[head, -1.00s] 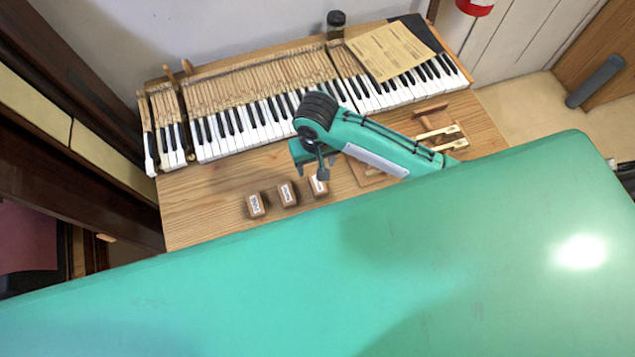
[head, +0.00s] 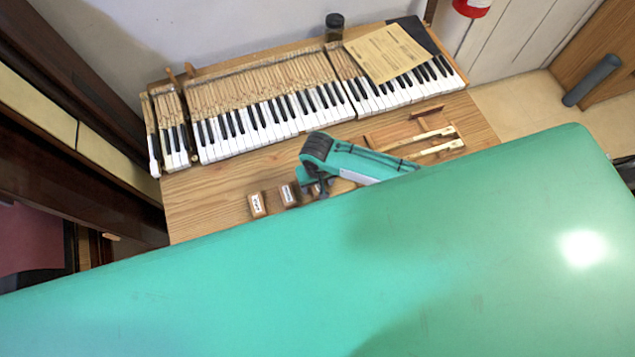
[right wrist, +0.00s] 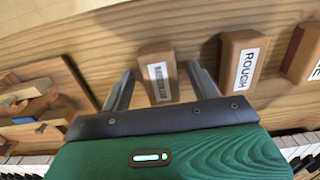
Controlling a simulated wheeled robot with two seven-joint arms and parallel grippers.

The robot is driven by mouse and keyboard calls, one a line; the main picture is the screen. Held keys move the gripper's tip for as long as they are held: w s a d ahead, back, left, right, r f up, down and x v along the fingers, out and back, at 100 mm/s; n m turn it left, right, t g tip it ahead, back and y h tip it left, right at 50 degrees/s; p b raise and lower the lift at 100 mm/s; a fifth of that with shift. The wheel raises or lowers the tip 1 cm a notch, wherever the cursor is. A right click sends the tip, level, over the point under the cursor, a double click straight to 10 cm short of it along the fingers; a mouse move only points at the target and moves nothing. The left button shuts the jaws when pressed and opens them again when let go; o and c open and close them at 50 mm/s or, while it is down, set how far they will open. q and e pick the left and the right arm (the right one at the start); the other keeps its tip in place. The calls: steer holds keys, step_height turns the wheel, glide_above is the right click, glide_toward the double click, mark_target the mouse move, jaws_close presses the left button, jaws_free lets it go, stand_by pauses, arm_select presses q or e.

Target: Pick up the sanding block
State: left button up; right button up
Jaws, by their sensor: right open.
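Several small brown sanding blocks with white labels stand in a row on the wooden table. In the head view the left block (head: 257,205) and middle block (head: 288,194) show clearly; the right one is mostly hidden by my right gripper (head: 314,188). In the right wrist view my right gripper (right wrist: 158,82) is open, with one sanding block (right wrist: 157,70) showing between its fingers and a gap on each side. Its label is hard to read. Beside it stand a block labelled ROUGH (right wrist: 242,62) and another block (right wrist: 302,55) at the right. My left gripper is out of view.
Piano keys (head: 270,116) run along the back of the table (head: 205,205). A wooden tray with key sticks (head: 432,138) lies right of the blocks. A paper sheet (head: 388,53) and a dark jar (head: 334,27) are at the back.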

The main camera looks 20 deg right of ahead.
steer(key=shift+f, duration=0.1)
steer(key=c, duration=1.1)
steer(key=shift+o, duration=0.2)
step_height(320, 180, up, 20)
steer(key=b, duration=0.3)
